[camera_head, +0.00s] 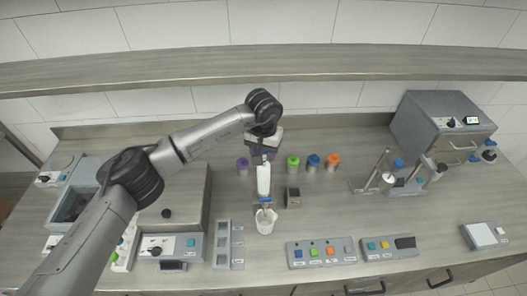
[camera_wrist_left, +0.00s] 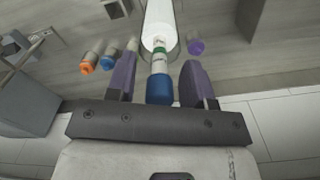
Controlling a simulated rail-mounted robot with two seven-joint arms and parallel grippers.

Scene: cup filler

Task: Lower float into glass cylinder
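My left gripper (camera_head: 262,155) comes down from above, over the middle of the bench. In the left wrist view its two purple fingers (camera_wrist_left: 158,75) stand apart. Between them is the float's blue end (camera_wrist_left: 159,90), with a green band and a pale stem beyond it. I see gaps between the blue end and both fingers. The stem meets a white tube shape in clear glass, which I take as the glass cylinder (camera_wrist_left: 158,22). In the head view this is the white upright shape (camera_head: 263,180) below the fingers. How deep the float sits is unclear. My right gripper is out of view.
A clear beaker (camera_head: 265,222) stands just in front. Purple (camera_head: 242,165), green (camera_head: 293,163), blue (camera_head: 313,162) and orange (camera_head: 333,161) capped bottles stand behind. A button panel (camera_head: 321,252) is at the front and a grey machine (camera_head: 440,125) at back right. A shelf (camera_head: 350,65) runs above.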

